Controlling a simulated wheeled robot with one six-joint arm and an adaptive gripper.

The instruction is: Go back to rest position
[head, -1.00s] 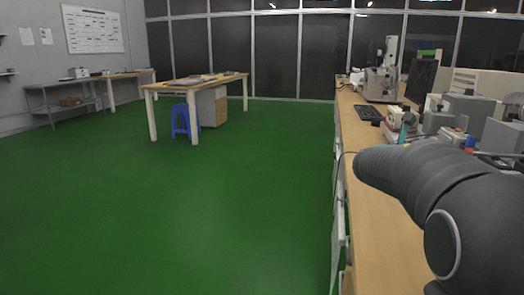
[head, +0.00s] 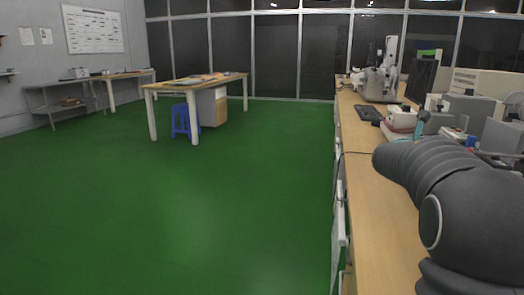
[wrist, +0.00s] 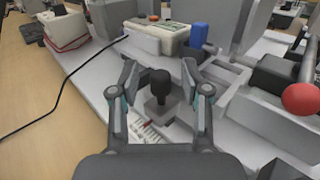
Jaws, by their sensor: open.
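My gripper (wrist: 160,92) is open in the wrist view, with its two fingers spread apart. A black knob on a grey block (wrist: 160,85) shows in the gap between the fingers, beyond them. I cannot tell how far it is from the fingertips, and no finger is seen closed on it. In the head view my dark arm reaches over the right-hand bench, and the gripper itself is hidden there.
The wooden bench (head: 375,190) runs along the right, crowded with instruments. In the wrist view a red ball knob (wrist: 300,99), a blue block (wrist: 198,35) and a black cable (wrist: 62,95) are near. Open green floor (head: 200,210) lies left, with a table and blue stool (head: 180,120) beyond.

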